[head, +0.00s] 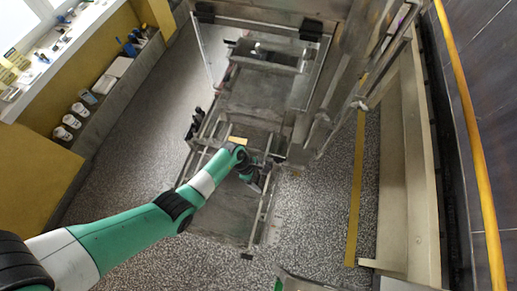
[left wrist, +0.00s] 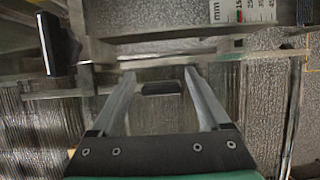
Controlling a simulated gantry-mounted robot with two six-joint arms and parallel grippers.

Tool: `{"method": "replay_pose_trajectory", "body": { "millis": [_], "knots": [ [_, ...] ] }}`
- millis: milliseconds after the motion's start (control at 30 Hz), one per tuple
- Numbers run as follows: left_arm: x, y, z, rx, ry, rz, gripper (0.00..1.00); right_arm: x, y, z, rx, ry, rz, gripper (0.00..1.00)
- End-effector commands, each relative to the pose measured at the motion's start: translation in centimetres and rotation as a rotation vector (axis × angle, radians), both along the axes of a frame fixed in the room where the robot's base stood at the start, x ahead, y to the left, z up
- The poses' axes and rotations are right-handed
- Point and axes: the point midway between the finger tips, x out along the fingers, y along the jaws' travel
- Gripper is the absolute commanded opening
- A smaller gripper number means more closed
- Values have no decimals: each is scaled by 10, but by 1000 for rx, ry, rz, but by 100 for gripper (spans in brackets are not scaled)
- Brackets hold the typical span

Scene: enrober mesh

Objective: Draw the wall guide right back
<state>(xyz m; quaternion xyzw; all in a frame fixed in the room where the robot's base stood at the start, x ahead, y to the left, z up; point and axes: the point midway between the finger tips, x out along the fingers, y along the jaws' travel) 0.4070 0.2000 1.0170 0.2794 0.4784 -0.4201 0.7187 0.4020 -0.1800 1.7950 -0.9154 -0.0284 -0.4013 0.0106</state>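My left gripper (head: 262,174) is over the right side of the wire-mesh conveyor (head: 225,222) in the head view. In the left wrist view my left gripper (left wrist: 159,75) has its two grey fingers apart. A small dark grip (left wrist: 161,88) shows between the fingertips, with gaps on both sides; contact is not visible. A pale metal rail (left wrist: 225,57) runs crosswise just past the fingertips; it looks like part of the wall guide, but I cannot be sure. A millimetre scale (left wrist: 250,11) with a green mark sits beyond it. My right gripper is not in view.
A dark upright plate (left wrist: 58,45) stands left of the fingers in the wrist view. A clear-panelled metal housing (head: 262,60) stands behind the conveyor. A shelf with white tubs (head: 72,121) is at the left. Speckled floor (head: 130,170) lies open between shelf and conveyor.

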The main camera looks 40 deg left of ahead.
Motion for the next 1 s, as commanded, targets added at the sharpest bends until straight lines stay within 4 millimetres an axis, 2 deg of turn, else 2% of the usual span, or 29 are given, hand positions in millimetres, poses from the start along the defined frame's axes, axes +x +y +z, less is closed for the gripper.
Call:
{"method": "replay_pose_trajectory", "body": {
  "millis": [367, 467, 633, 800, 1000],
  "knots": [
    [-1, 3, 5, 3, -1, 1, 86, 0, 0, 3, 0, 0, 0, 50],
    [-3, 7, 19, 3, -1, 2, 86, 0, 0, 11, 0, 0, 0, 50],
    [-10, 21, 57, 3, -4, 4, 86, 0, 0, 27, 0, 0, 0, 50],
    [-17, 33, 90, 3, -3, 3, 86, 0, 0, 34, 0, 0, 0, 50],
    [-22, 39, 107, 2, 1, 1, 86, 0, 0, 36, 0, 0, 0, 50]
  ]
}}
